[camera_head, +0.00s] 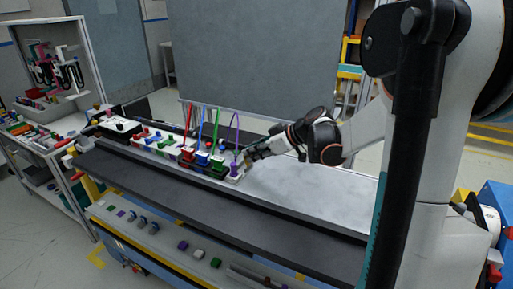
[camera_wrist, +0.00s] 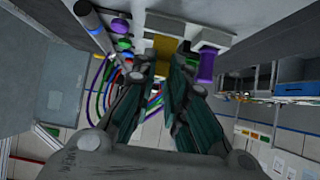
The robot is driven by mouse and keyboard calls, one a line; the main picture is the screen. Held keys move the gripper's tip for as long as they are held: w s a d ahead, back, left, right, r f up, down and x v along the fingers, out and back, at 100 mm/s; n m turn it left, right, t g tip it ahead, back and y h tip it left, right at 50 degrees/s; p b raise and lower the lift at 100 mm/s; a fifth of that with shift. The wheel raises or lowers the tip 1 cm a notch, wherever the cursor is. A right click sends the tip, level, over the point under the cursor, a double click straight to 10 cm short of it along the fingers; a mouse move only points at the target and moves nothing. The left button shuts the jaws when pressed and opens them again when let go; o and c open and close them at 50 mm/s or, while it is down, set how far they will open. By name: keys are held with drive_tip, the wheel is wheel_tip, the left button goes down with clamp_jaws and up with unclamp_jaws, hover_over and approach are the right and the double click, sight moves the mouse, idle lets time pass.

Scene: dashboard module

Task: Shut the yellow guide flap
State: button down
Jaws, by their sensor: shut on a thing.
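The yellow guide flap (camera_wrist: 163,46) shows in the wrist view as a small yellow block below a pale housing, right at my fingertips. My gripper (camera_wrist: 163,62) has its two fingers close together, shut on the yellow flap; the fingertips partly cover it. In the head view my gripper (camera_head: 246,159) reaches from the right to the right end of the row of coloured modules. The flap cannot be made out there, and its angle is unclear.
A purple cylinder (camera_wrist: 206,66) hangs under a white block just right of my fingers. Coloured cables, including a purple one (camera_head: 231,127), arch over the modules (camera_head: 187,154). The pale worktop (camera_head: 310,190) to the right is clear. A grey panel (camera_head: 255,55) stands behind.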

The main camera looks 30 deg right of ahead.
sight(240, 163)
drive_tip(key=w+g+h+p, duration=0.1)
drive_tip(key=a+g+p, duration=0.1)
drive_tip(key=g+p, duration=0.1)
drive_tip(key=shift+w+a+r+h, duration=0.15)
drive_tip(key=shift+w+r+h, duration=0.25)
drive_tip(key=w+g+h+p, duration=0.1)
drive_tip(key=g, duration=0.1)
drive_tip(key=w+a+g+h+p, duration=0.1)
drive_tip(key=g, duration=0.1)
drive_tip(key=shift+a+f+h+p, duration=0.1)
drive_tip(key=shift+f+h+p, duration=0.2)
drive_tip(key=shift+f, duration=0.1)
drive_tip(key=g+h, duration=0.1)
drive_tip(key=w+f+g+h, duration=0.1)
drive_tip(key=shift+w+a+g, duration=0.1)
drive_tip(key=shift+a+g, duration=0.3)
drive_tip(key=shift+w+a+f+g+h, duration=0.2)
drive_tip(key=shift+f+g+h, duration=0.15)
drive_tip(key=shift+g, duration=0.25)
drive_tip(key=shift+w+a+f+g+h, duration=0.15)
drive_tip(key=shift+f+g+h, duration=0.1)
drive_tip(key=shift+g+h, duration=0.3)
drive_tip(key=shift+d, duration=0.1)
drive_tip(key=c, duration=1.6)
unclamp_jaws()
